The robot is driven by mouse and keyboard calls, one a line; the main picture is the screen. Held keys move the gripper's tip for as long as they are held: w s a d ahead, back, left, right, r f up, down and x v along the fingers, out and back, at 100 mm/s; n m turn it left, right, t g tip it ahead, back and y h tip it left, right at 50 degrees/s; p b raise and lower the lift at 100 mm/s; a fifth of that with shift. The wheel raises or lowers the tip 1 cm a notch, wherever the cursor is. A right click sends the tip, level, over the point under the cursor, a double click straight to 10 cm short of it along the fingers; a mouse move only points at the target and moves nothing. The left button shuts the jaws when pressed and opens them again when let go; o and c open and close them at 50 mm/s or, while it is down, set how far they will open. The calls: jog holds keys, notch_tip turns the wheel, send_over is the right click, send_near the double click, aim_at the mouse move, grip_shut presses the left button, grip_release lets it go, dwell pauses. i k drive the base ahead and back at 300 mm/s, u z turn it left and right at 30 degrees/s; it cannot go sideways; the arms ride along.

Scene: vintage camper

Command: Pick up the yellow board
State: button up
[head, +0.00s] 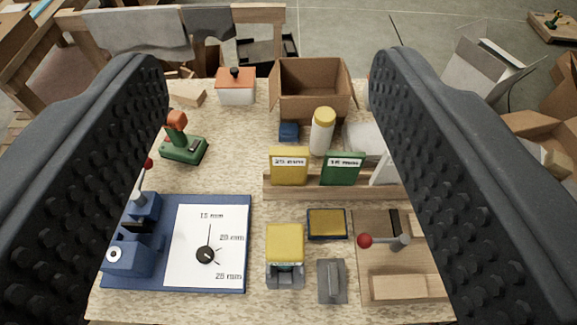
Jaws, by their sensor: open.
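The yellow board (289,172) stands upright in a slot of a wooden rack (330,190) near the middle of the head view. It has a white label with "mm" lettering on its upper part. A green board (341,173) with a similar label stands just to its right, and a white board (384,172) is partly hidden behind my right finger. My gripper (268,68) is wide open and empty, its dark studded fingers at the left and right of the view. The yellow board lies between them in the picture, with no visible contact.
A blue device with a dial card (208,245) sits front left. A yellow-topped block (285,243), a dark-framed yellow pad (327,223) and a red-knobbed lever fixture (385,241) are in front of the rack. A white bottle (322,132) and cardboard box (315,88) stand behind.

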aim_at(288, 165)
jog(key=k, duration=1.2)
jog(key=u, duration=0.5)
jog(key=i, duration=1.8)
jog(key=z, duration=0.55)
